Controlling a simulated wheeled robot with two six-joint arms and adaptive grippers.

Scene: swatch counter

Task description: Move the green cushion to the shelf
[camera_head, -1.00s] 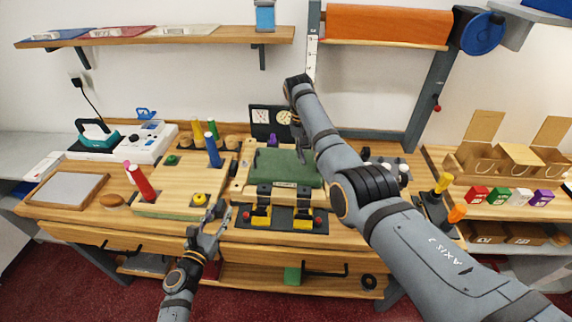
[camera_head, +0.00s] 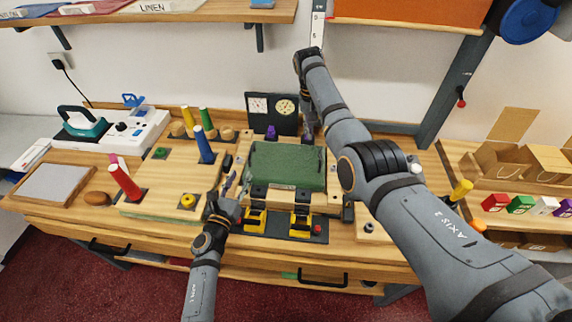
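The green cushion (camera_head: 288,165) is a thick dark green block lying flat on a wooden stand at the middle of the counter. My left gripper (camera_head: 237,183) is just left of the cushion's near left side, with its two fingers apart and nothing seen between them. My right arm reaches over from the right, and its gripper (camera_head: 309,132) points down behind the cushion's far right edge. Its fingers are too small and covered to read. The wall shelf (camera_head: 202,15) runs along the top left, and its top is partly cut off by the picture.
Yellow-and-black clamps (camera_head: 255,218) stand at the cushion's near side. A gauge panel (camera_head: 272,112) stands behind. An orange roll or panel (camera_head: 410,14) hangs at top right.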

